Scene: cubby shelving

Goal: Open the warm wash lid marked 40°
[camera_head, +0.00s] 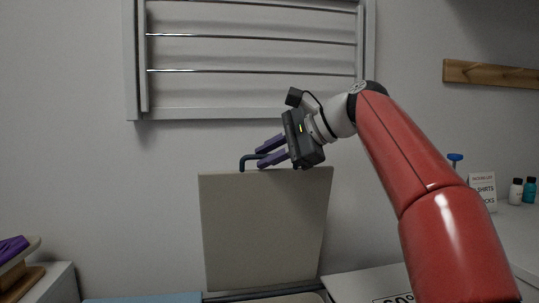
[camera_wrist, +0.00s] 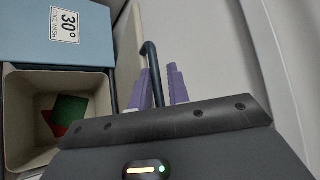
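A beige lid (camera_head: 262,230) stands raised, close to upright, in front of the wall. Its marking is not visible, so I cannot read a 40° on it. A dark blue bar handle (camera_head: 248,160) sits at its top edge; it also shows in the wrist view (camera_wrist: 151,58). My gripper (camera_head: 264,154) is at the top edge, its purple fingers on either side of the handle. In the wrist view, my gripper (camera_wrist: 162,88) has its fingers apart, with the handle between them and a narrow gap beside it.
An open bin (camera_wrist: 16,120) holds green and red cloths (camera_wrist: 66,112). A blue lid marked 30° cool wash (camera_wrist: 25,38) lies closed beside it. A white lid (camera_head: 360,284) lies right of the raised lid. A drying rack (camera_head: 250,113) hangs above; bottles (camera_head: 516,192) stand at right.

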